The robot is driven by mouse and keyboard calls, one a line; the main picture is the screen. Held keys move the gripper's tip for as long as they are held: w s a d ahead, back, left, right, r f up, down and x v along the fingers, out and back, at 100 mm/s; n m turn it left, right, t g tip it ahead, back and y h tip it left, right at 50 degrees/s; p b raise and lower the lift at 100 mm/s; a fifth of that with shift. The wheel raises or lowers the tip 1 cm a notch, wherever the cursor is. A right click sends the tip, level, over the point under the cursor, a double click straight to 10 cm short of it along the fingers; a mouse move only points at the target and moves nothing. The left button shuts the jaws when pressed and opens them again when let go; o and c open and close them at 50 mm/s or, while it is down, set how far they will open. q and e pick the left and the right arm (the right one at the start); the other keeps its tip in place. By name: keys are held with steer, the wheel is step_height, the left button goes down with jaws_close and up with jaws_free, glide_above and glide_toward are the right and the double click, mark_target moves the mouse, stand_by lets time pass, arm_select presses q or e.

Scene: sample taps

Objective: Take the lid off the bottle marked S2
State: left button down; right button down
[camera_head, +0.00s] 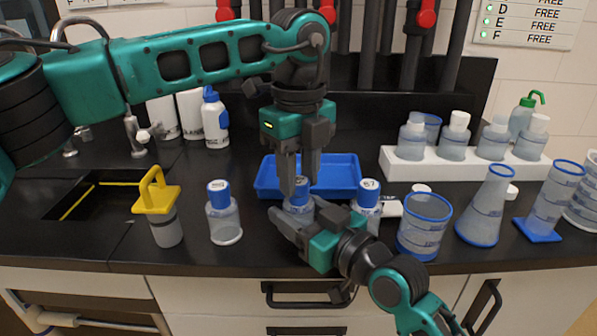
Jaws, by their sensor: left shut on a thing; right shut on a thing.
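A clear bottle with a blue lid (304,187) stands mid-counter between my grippers. The mark on its lid is mostly covered and I cannot read it. My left gripper (294,187) points straight down and is shut on this lid. My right gripper (302,218) comes from the front right, low down, and is shut on the bottle's body, which it largely hides. The lid looks seated on the bottle. Another blue-lidded bottle (224,218) stands to the left, and a third (367,204) stands close on the right; their lid marks are too small to read surely.
A blue tray (345,172) lies behind the bottles. A yellow-handled container (164,215) stands left, beside the sink. A beaker (424,224), a flask (486,207) and a cylinder (552,200) stand right. A white rack (400,168) holds several bottles. The front counter edge is near.

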mark_target(298, 180)
arm_select(q)
steer(key=n, duration=0.6)
steer(key=shift+r, duration=0.15)
stand_by(0.4)
steer(key=shift+r, duration=1)
steer(key=shift+r, duration=2)
arm_select(e)
steer(key=shift+c, duration=1.2)
jaws_free()
